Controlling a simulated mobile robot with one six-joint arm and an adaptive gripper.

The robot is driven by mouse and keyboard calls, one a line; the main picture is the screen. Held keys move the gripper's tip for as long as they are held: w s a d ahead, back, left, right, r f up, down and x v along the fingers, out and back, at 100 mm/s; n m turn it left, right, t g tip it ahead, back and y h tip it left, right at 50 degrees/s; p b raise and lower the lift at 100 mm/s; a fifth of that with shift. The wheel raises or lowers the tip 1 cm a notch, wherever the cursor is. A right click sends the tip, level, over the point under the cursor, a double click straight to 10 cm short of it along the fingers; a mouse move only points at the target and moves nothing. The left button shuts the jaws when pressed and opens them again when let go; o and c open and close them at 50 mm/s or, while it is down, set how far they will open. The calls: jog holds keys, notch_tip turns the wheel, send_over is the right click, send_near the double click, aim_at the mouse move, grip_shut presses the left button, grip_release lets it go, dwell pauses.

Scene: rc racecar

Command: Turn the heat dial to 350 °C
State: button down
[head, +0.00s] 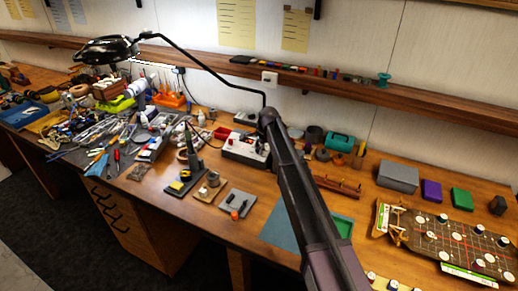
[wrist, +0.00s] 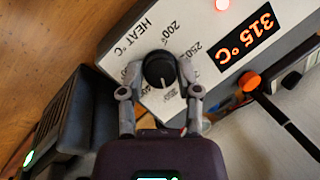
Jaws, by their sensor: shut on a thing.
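The heat dial (wrist: 160,70) is a round black knob with a light pointer line, on a white panel printed with "HEAT °C" and a temperature scale. My gripper (wrist: 160,66) is shut around the dial, one finger on each side. The orange display (wrist: 247,39) beside it reads 315 °C. The station (head: 243,150) is a pale box at the back of the bench in the head view, where my arm hides part of it and the dial.
A dark box (wrist: 72,115) with a green light stands at left. In the head view, a holder (head: 186,180) and tools crowd the bench.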

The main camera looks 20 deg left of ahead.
dwell(0.4)
jog(key=shift+c, duration=1.5)
grip_release()
